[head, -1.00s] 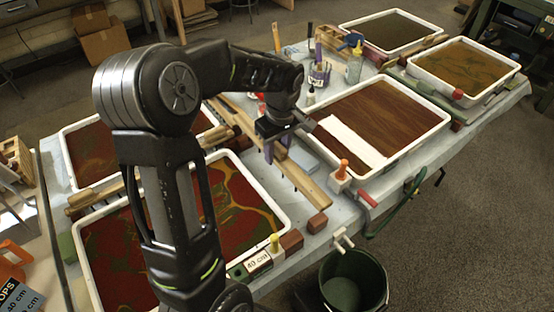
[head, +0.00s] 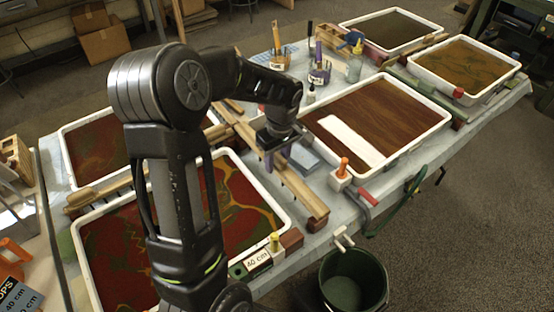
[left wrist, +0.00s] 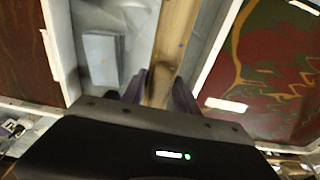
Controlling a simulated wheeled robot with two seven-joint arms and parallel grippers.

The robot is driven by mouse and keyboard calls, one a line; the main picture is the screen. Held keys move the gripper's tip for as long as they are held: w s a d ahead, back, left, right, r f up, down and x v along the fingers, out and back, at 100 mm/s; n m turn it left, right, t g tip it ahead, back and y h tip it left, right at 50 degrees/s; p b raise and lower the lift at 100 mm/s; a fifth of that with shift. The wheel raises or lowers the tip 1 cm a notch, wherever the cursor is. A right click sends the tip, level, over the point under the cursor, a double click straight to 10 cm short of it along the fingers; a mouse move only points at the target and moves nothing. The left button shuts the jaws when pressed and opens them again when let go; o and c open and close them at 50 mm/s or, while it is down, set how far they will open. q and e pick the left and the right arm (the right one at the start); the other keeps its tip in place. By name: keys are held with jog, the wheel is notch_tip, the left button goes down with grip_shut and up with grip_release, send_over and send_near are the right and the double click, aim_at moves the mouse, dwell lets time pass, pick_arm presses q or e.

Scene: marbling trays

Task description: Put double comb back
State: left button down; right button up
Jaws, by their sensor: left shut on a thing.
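My left gripper (head: 275,150) points down over the gap between the front left tray and the middle tray. It is shut on a long pale wooden bar (head: 298,190), which looks like the comb. The bar runs along the gap, its near end by a reddish-brown block (head: 317,224). In the left wrist view the fingers (left wrist: 160,88) sit on either side of the wood (left wrist: 176,35). Any teeth under the bar are hidden, so I cannot tell if it is the double comb. My right gripper is not in view.
The front left tray (head: 287,228) holds red and green marbling. The middle tray (head: 440,112) holds brown liquid with a white strip. A grey-blue block (head: 304,160) lies beside the bar. Tool pots (head: 319,76) stand behind. A dark green bucket (head: 353,285) stands below the table edge.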

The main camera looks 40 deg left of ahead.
pick_arm(q)
jog(key=shift+f, duration=0.2)
jog(key=c, duration=0.9)
grip_release()
jog(key=shift+r+p, duration=0.35)
jog(key=shift+r, duration=0.1)
jog(key=r, duration=0.8)
jog(key=d+r, duration=0.1)
jog(key=r, duration=0.3)
jog(key=shift+s+r, duration=0.15)
